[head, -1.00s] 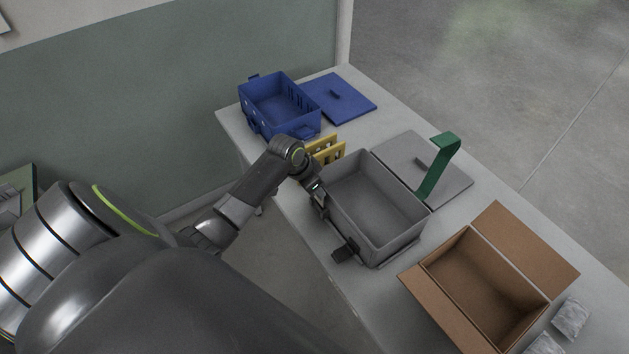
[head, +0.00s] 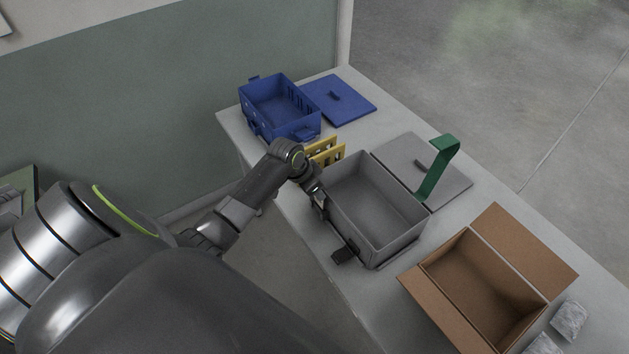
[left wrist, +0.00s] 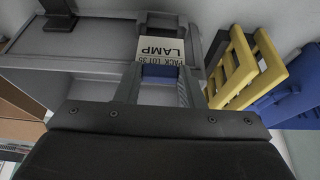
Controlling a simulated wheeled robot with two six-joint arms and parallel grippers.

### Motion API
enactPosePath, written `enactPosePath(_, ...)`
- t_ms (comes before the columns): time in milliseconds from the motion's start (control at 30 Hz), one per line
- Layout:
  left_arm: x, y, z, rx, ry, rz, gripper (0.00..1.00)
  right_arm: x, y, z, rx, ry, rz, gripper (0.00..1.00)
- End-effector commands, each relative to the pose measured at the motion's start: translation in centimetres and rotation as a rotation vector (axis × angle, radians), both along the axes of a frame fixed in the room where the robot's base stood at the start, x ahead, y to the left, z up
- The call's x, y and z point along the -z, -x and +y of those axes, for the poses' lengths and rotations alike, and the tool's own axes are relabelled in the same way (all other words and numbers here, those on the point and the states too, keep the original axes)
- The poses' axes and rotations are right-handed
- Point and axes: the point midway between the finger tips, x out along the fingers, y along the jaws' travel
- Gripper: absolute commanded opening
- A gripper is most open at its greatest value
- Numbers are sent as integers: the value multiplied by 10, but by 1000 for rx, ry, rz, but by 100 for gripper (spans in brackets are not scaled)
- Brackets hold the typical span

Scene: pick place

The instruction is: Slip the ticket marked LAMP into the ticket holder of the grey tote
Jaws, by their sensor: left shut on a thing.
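The grey tote (head: 375,205) stands open on the table. My left gripper (head: 321,203) is at its left side in the head view. In the left wrist view, my left gripper (left wrist: 160,75) is shut on a pale ticket (left wrist: 160,48) that reads LAMP, upside down, with a blue band at the finger end. The ticket's far edge meets or overlaps the ticket holder (left wrist: 162,19) on the tote's wall. I cannot tell how deep it sits. In the head view the arm hides the ticket and holder. My right gripper is not in view.
A yellow slotted rack (left wrist: 240,66) stands close beside the gripper. A blue tote (head: 275,105) and blue lid (head: 340,100) are behind. A grey lid (head: 400,160) with a green strap-like piece (head: 437,167) lies beyond the tote. An open cardboard box (head: 470,290) is at right.

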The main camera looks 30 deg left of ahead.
Motion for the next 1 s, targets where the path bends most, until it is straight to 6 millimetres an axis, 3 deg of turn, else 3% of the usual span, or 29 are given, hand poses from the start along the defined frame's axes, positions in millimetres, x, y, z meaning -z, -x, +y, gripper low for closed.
enactPosePath(1000, 0, 0, 0, 0, 0, -1, 17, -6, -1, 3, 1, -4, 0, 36)
